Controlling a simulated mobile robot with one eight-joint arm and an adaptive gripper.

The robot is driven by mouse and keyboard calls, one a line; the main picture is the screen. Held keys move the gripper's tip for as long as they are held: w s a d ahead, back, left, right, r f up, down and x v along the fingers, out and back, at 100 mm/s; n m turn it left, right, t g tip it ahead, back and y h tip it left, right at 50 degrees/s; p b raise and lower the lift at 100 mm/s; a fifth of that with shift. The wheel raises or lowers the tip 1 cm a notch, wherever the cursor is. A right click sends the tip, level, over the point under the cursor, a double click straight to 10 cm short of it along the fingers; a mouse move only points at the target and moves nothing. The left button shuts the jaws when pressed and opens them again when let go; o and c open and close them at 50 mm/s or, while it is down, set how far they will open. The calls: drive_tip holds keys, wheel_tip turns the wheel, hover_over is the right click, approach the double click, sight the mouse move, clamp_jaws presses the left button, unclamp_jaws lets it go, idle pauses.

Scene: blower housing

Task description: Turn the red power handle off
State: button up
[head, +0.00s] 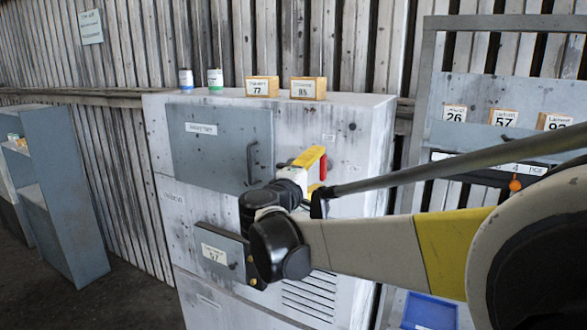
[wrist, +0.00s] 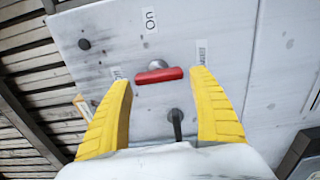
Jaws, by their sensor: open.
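The red power handle (wrist: 159,75) is a short bar on the white cabinet face. In the wrist view it lies nearly crosswise between the tips of my gripper (wrist: 163,80), below a label reading "On" (wrist: 149,20). The two yellow fingers are wide apart, one on each side of the handle, with a gap to both. I cannot tell how deep they reach around it. In the head view the red handle (head: 323,168) shows just right of my gripper (head: 317,162), which hides part of it.
Cans and number blocks (head: 262,86) stand on top. A dark lever (wrist: 176,125) sits below the red handle. A grey rack (head: 490,95) stands at right.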

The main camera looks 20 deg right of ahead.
drive_tip(key=v, duration=1)
drive_tip(key=shift+s, duration=0.15)
drive_tip(key=s+d+f+m+g+y+b, duration=0.1)
drive_tip(key=s+f+m+g+y+b, duration=0.15)
drive_tip(key=s+f+b, duration=0.65)
drive_tip(key=s+d+f+m+g+y+b, duration=0.1)
drive_tip(key=f+y+b, duration=0.25)
drive_tip(key=f, duration=1.25)
drive_tip(key=s+a+f+m+y+b, duration=0.2)
drive_tip(key=s+a+f+y+b, duration=0.2)
drive_tip(key=f, duration=0.5)
drive_tip(key=s+a+f+m+y+b, duration=0.2)
drive_tip(key=s+a+f+y+b, duration=0.2)
drive_tip(key=f, duration=0.6)
drive_tip(key=s+a+b, duration=0.2)
drive_tip(key=shift+a+f, duration=0.15)
drive_tip(key=shift+a, duration=0.15)
drive_tip(key=shift+s, duration=0.15)
